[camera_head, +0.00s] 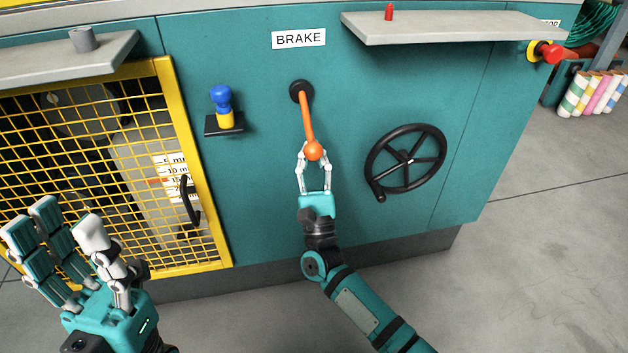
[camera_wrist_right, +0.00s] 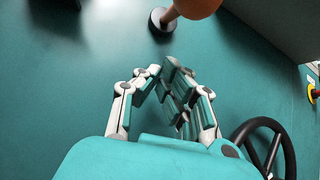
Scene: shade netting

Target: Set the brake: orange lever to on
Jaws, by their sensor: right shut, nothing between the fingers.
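The orange lever (camera_head: 307,118) hangs down from a black round pivot (camera_head: 300,91) on the teal panel, under the BRAKE sign (camera_head: 299,38). Its ball end points down and slightly right. No on or off mark is legible by it. My right gripper (camera_head: 313,151) has its fingertips at the ball, just below it. In the right wrist view the shut fingertips (camera_wrist_right: 170,68) hold nothing, and the orange ball (camera_wrist_right: 197,6) is at the top edge beyond them. Contact with the ball is unclear. My left gripper (camera_head: 63,223) is open and empty at lower left.
A black handwheel (camera_head: 405,160) is right of the lever. A blue and yellow object (camera_head: 222,108) stands on a small shelf to the left. A yellow mesh door (camera_head: 205,200) is farther left. A grey shelf (camera_head: 455,27) juts out at upper right, with a red emergency button (camera_head: 553,53) beyond.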

